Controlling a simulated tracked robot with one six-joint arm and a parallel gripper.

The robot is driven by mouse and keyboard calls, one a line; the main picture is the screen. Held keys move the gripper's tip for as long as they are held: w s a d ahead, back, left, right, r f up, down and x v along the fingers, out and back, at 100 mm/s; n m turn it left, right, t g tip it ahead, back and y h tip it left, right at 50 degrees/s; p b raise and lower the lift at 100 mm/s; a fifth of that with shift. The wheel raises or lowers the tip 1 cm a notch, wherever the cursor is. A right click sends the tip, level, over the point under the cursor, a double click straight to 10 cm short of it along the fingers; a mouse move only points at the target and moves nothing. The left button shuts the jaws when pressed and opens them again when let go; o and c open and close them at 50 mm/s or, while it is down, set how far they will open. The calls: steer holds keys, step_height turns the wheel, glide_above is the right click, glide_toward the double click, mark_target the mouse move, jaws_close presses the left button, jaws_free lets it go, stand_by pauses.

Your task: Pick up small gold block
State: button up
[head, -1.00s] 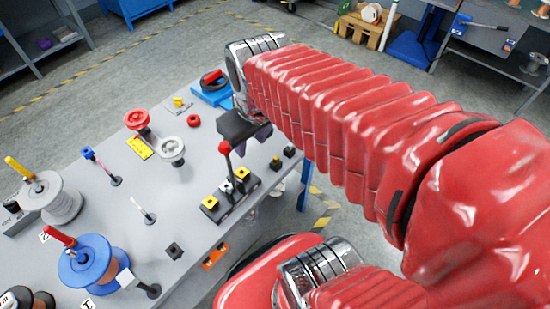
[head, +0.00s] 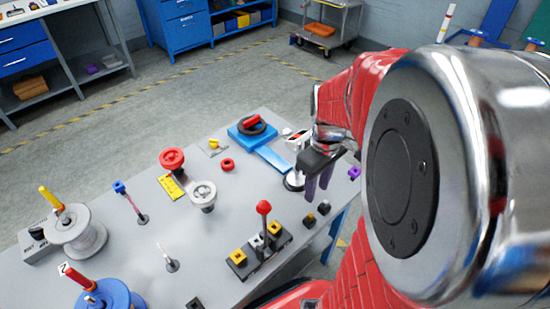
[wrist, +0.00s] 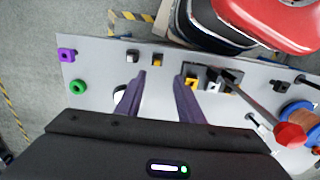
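A small gold block (wrist: 158,60) on a dark base sits on the grey table in the wrist view, beside a small grey block (wrist: 133,56). The pair also shows in the head view as small dark blocks (head: 309,221), where I cannot make out their colours well. My gripper (wrist: 159,77) has its two purple-grey fingers apart, with nothing between them. In the wrist view the gold block appears just beyond the fingertips, between them. In the head view my gripper (head: 317,193) hangs above the table, behind the pair and apart from it.
A black rack with gold blocks (head: 238,257) and a red-knobbed lever (head: 263,208) stands close to the pair. A purple part (wrist: 66,55) and a green ring (wrist: 78,87) lie near the table's end.

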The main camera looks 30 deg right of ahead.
steer(key=shift+f, duration=0.1)
glide_above(312, 216)
steer(key=f, duration=0.8)
steer(key=shift+s+a+f, duration=0.15)
steer(key=shift+a, duration=0.1)
steer(key=shift+f, duration=0.15)
steer(key=shift+w+d+f, duration=0.15)
steer(key=shift+f, duration=1.1)
steer(key=shift+w+d+f, duration=0.1)
steer(key=shift+f, duration=1.1)
jaws_close()
